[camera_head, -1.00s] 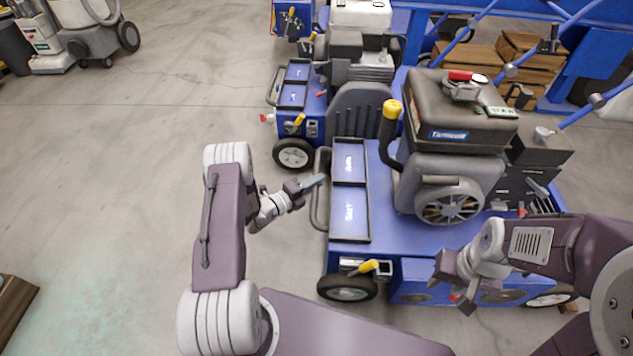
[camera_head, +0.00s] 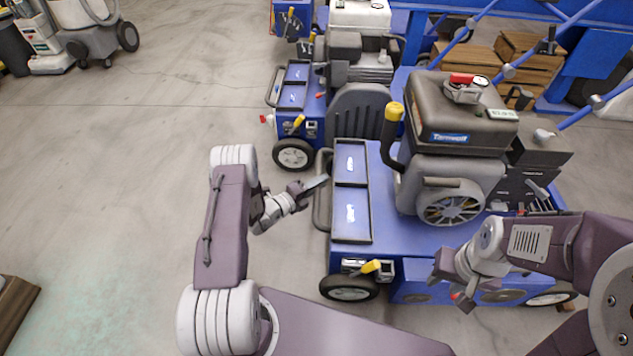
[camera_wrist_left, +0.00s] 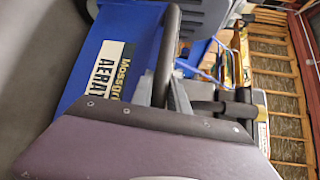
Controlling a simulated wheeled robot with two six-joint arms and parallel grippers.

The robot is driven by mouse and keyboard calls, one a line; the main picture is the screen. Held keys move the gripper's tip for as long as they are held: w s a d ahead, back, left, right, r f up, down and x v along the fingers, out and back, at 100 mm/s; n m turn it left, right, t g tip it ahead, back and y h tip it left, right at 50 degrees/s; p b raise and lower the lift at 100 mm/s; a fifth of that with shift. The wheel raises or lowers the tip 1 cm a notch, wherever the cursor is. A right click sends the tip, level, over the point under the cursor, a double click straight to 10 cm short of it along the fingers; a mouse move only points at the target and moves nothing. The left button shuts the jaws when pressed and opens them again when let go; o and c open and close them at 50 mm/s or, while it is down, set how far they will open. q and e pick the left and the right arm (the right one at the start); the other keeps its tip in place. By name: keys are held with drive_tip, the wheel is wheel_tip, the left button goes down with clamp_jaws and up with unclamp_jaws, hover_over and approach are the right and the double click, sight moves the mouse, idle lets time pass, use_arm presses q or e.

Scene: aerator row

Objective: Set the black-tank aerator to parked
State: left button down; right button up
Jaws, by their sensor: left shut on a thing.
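The black-tank aerator has a blue deck (camera_head: 352,232) and a dark tank (camera_head: 465,103) on top, with a red-handled cap. A black lever with a yellow knob (camera_head: 394,111) rises beside the engine. A small yellow lever (camera_head: 371,267) sits low by the front-left wheel. A grey bar handle (camera_head: 321,200) runs along its left end. My left gripper (camera_head: 318,182) is shut on this bar; the wrist view shows the dark bar (camera_wrist_left: 168,48) between its fingers (camera_wrist_left: 162,95). My right gripper (camera_head: 452,280) looks open and empty in front of the aerator's near side.
A similar blue aerator with a white tank (camera_head: 360,14) stands behind, with its own yellow lever (camera_head: 298,121). Wooden crates (camera_head: 530,56) and blue frames are at the back right. A grey machine (camera_head: 97,30) stands far left.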

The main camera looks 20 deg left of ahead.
use_arm(q)
drive_tip(key=c, duration=1.3)
unclamp_jaws()
drive_tip(key=shift+d, duration=0.25)
drive_tip(key=shift+a, duration=0.1)
drive_tip(key=p+v, duration=0.4)
drive_tip(key=v, duration=0.5)
